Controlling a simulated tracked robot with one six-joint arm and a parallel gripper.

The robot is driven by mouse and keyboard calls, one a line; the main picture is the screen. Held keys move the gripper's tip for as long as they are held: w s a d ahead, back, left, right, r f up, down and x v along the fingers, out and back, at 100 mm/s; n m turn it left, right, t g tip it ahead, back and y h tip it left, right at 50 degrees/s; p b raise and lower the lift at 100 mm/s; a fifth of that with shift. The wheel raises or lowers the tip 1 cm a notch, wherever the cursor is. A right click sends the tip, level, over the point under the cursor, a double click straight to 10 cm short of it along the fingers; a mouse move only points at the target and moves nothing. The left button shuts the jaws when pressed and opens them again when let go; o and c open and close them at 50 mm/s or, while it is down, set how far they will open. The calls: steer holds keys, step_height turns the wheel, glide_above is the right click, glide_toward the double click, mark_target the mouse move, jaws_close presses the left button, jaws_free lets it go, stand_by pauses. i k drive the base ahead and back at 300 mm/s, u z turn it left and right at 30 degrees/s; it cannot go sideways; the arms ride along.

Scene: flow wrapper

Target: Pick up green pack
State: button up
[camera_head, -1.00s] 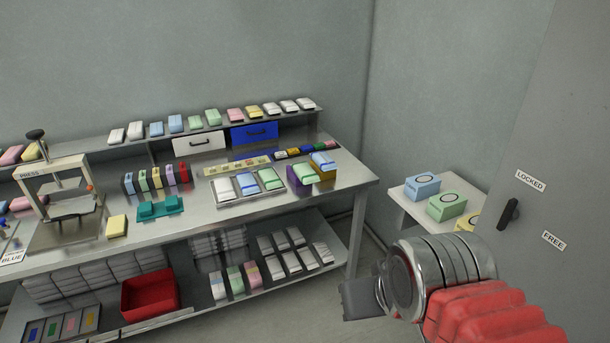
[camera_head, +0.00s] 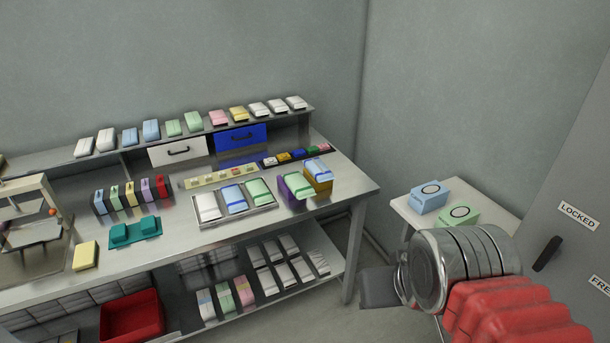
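Several green packs are in view. Two pale green packs lie on the raised shelf (camera_head: 182,124). One green pack (camera_head: 259,190) lies at the right of a metal tray (camera_head: 236,220) on the bench. Another green pack (camera_head: 297,185) sits in a purple holder (camera_head: 287,198) beside the tray. A green-striped pack (camera_head: 223,299) lies on the lower shelf. A green box with a dark ring (camera_head: 457,213) stands on the side table. My gripper (camera_head: 378,288) is a dark grey shape at lower right, apart from all packs; its fingers are not clearly visible.
A steel bench (camera_head: 330,213) holds a press (camera_head: 30,225), a teal block (camera_head: 134,233) and a yellow pack (camera_head: 86,256). A blue box (camera_head: 429,197) stands on the white side table (camera_head: 480,195). A grey cabinet door (camera_head: 575,190) is at right. Floor between bench and side table is clear.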

mark_target(297, 184)
steer(key=i, duration=0.75)
steer(key=u, duration=0.85)
steer(key=i, duration=0.6)
steer(key=u, duration=0.4)
